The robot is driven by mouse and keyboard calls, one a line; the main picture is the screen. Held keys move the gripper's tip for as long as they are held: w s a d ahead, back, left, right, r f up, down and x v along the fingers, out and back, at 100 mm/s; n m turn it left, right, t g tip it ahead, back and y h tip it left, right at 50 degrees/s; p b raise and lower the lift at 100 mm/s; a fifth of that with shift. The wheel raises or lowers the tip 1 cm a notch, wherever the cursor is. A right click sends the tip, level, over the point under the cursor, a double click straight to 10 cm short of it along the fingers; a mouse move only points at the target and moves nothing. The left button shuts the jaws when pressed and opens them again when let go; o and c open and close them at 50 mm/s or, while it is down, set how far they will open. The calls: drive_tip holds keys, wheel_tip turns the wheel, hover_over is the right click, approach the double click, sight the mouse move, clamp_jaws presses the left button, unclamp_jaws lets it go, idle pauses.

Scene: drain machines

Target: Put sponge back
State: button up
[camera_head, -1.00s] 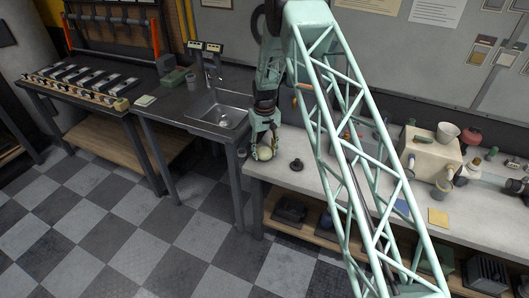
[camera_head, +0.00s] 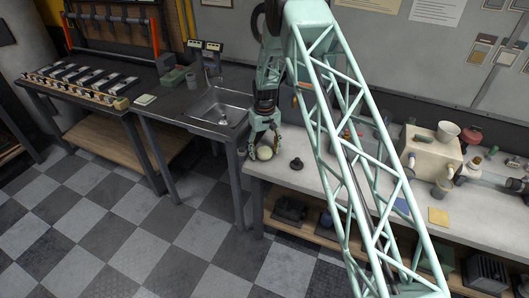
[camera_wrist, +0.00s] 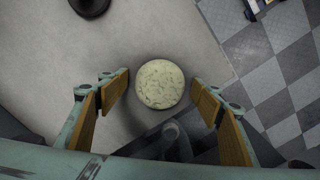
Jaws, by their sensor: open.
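A round, pale yellow-green, speckled thing (camera_head: 264,153), which looks like the sponge, rests near the left front corner of the light worktop (camera_head: 345,185). In the wrist view this round thing (camera_wrist: 160,84) sits between my fingertips, with a gap on both sides. My gripper (camera_wrist: 160,79) is open, its wood-coloured finger pads apart and not touching it. In the head view my gripper (camera_head: 264,146) points down just over it. A small flat pale green pad (camera_head: 146,100) lies on the dark counter left of the sink.
A dark knob-like object (camera_head: 296,163) stands just right of the round thing. The sink (camera_head: 217,107) is to the left, behind a gap between the counters. A beige box (camera_head: 430,153) with cups stands further right. The worktop's front edge is close.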

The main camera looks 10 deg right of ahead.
wheel_tip(320, 180, up, 12)
idle(0.9)
idle(0.4)
drive_tip(key=s+r+t, duration=0.1)
drive_tip(key=s+r, duration=0.4)
drive_tip(key=r, duration=0.6)
drive_tip(key=s+r, duration=0.5)
drive_tip(key=r, duration=0.6)
drive_tip(key=s+r+m+t, duration=0.1)
drive_tip(key=s+r, duration=1.4)
drive_tip(key=s, duration=0.1)
drive_tip(key=s+r+t, duration=0.1)
drive_tip(key=s+r, duration=0.3)
drive_tip(key=s, duration=0.6)
drive_tip(key=s+r, duration=0.3)
drive_tip(key=s, duration=0.7)
drive_tip(key=s+f+t, duration=0.1)
drive_tip(key=s, duration=1.7)
drive_tip(key=shift+s+f+m+b, duration=0.15)
drive_tip(key=shift+s+m+b, duration=0.25)
